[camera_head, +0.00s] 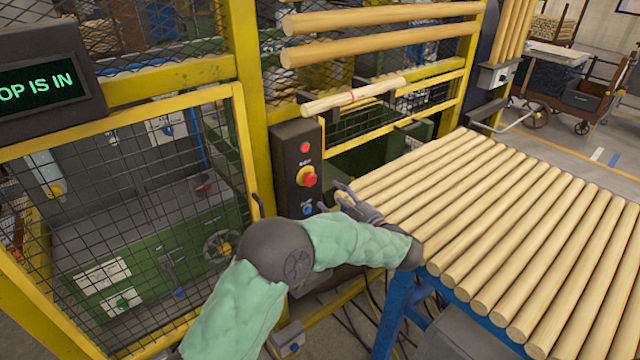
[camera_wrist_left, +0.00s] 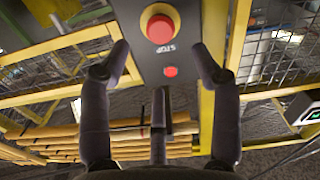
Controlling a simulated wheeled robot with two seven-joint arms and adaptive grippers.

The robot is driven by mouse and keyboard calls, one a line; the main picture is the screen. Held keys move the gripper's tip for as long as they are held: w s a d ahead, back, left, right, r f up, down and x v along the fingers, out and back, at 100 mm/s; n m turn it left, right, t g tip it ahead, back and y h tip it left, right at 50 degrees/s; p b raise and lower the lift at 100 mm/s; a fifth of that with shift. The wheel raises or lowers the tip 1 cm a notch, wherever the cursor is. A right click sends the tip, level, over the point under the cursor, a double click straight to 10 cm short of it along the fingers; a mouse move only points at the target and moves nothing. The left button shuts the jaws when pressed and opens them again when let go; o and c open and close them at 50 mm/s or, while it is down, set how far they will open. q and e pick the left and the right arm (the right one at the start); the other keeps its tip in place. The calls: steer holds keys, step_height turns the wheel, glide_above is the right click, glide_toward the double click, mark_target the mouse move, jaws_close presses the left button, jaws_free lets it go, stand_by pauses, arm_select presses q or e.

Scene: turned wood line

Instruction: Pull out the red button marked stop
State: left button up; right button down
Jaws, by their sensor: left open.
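The red stop button (camera_head: 309,179) is a mushroom head on a yellow base, on a dark control box (camera_head: 292,150) fixed to a yellow post. In the left wrist view the red button (camera_wrist_left: 160,30) is near the top centre, above the label STOP, with a smaller flat red lamp below it. My left gripper (camera_head: 336,196) is just right of the box and a little below the button. In the left wrist view its fingers (camera_wrist_left: 160,62) are spread apart with nothing between them, not touching the button. My right gripper is in neither view.
A table of round wooden rods (camera_head: 500,220) fills the right. A yellow mesh fence and gate (camera_head: 130,190) stand on the left. A blue button (camera_head: 307,210) sits below the stop button.

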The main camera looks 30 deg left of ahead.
mark_target(312, 181)
arm_select(q)
steer(key=b+x, duration=0.1)
steer(key=x, duration=0.7)
steer(key=shift+w+a, duration=0.15)
steer(key=shift+a, duration=0.1)
